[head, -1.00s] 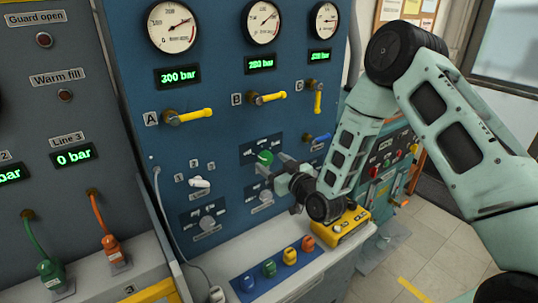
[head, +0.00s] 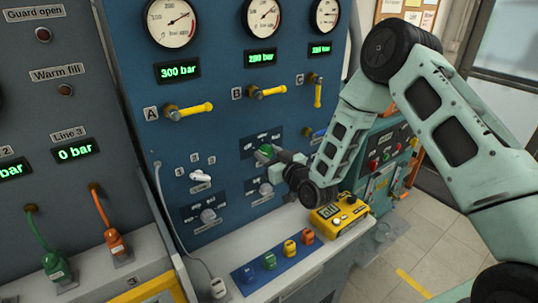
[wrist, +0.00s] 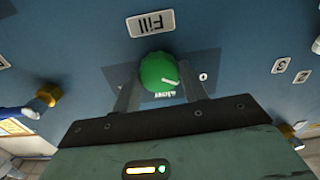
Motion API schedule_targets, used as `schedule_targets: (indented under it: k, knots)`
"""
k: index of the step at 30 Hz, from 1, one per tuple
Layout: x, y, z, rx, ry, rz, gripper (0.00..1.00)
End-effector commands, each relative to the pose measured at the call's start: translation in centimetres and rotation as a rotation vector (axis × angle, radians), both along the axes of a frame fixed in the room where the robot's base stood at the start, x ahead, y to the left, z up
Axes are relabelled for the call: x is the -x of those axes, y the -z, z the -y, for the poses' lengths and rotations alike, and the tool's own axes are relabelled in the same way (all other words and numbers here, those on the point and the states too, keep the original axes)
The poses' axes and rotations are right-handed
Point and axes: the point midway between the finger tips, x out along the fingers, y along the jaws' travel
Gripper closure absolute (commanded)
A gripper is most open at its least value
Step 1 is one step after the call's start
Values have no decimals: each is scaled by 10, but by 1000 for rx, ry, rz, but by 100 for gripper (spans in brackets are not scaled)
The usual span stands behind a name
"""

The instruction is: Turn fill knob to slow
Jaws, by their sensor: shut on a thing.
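The green fill knob (wrist: 158,72) sits on a dark plate under the "Fill" label (wrist: 151,23), which shows upside down in the wrist view. Other plate lettering below the knob is partly hidden and not clearly readable. My gripper (wrist: 160,88) is shut on the knob, one finger on each side. In the head view the knob (head: 264,152) shows green at the tip of my gripper (head: 273,155).
Below are grey knobs (head: 208,216) and a white knob (head: 201,176). Yellow-handled valves (head: 190,111) stick out above. A blue-handled valve (head: 318,132) is close to my wrist.

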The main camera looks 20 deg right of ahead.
Motion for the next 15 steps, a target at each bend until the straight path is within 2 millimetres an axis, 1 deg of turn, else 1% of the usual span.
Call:
schedule_targets:
  k: [8,15]
  knots:
    - [0,3,1,-109,1,-34,80]
    - [0,4,2,-301,1,-94,80]
